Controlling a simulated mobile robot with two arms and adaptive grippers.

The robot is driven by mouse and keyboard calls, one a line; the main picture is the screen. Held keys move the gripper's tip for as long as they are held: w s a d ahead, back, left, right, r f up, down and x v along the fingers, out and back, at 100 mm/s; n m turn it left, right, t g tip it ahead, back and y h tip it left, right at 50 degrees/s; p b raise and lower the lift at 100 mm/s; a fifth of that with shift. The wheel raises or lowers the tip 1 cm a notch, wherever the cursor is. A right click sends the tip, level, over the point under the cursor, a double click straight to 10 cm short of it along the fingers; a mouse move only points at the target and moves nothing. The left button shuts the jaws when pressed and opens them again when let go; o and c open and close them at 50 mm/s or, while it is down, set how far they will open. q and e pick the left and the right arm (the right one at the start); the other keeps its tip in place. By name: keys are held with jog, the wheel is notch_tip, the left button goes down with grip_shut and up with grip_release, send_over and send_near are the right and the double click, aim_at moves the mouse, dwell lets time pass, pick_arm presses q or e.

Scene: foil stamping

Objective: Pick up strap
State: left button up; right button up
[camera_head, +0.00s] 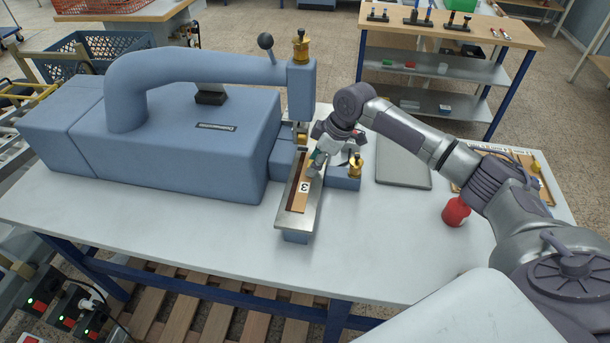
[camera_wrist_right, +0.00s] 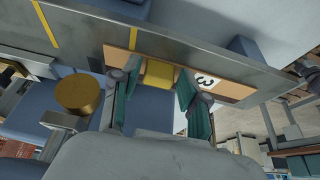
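The tan strap (camera_head: 298,203) with a white label reading 3 lies in a narrow metal tray (camera_head: 285,219) in front of the blue press. A dark brown strip runs along its left side. My right gripper (camera_head: 313,168) is over the strap, near its label. In the right wrist view the strap (camera_wrist_right: 235,88) lies along the metal tray, and a yellow block (camera_wrist_right: 159,74) shows at its edge. My right gripper (camera_wrist_right: 157,82) is open there, its two teal fingers apart on either side of the yellow block. I cannot tell whether the fingers touch the strap. My left gripper is not in view.
The large blue press (camera_head: 190,150) fills the left of the white table (camera_head: 400,235). Its head with a brass knob (camera_head: 301,45) stands just behind the gripper. A grey plate (camera_head: 403,168) and a red container (camera_head: 456,212) are to the right. The table front is clear.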

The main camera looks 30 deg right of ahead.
grip_shut()
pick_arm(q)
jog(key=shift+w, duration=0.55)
pick_arm(e)
jog(key=shift+w+r+b, duration=0.1)
jog(key=shift+r+b, duration=0.3)
jog(key=shift+b, duration=0.2)
jog(key=s+d+b, duration=0.4)
jog(key=s+d, duration=0.1)
jog(key=d, duration=0.2)
pick_arm(q)
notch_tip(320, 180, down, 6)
jog(key=b, duration=0.1)
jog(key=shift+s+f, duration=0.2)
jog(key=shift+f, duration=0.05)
pick_arm(e)
notch_tip(320, 180, up, 14)
jog(key=shift+a+r, duration=0.15)
jog(key=shift+a, duration=0.15)
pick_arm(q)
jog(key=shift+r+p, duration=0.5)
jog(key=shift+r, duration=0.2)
pick_arm(e)
jog(key=shift+r, duration=0.15)
